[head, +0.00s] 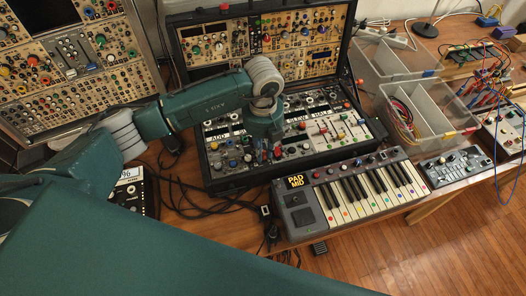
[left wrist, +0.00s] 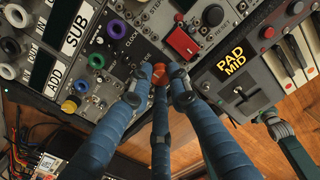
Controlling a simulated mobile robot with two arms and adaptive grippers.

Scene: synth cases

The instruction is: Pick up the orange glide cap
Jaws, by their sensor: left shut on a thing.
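The orange glide cap (left wrist: 159,74) shows in the left wrist view as a small orange piece between my fingertips, over the dark panel of a synth module. My left gripper (left wrist: 158,82) has blue fingers that close in on it from both sides, with a third finger below, and is shut on it. The fingers cover most of the cap, and I cannot tell whether it is clear of the panel. In the head view my left gripper (head: 264,154) hangs over the lower synth case (head: 226,178), and the cap cannot be made out there. My right gripper is not in view.
A small keyboard (head: 296,217) stands at the front right of the case. Clear bins (head: 432,122) and a small mixer (head: 452,168) are further right. Black cables (head: 195,197) lie on the table.

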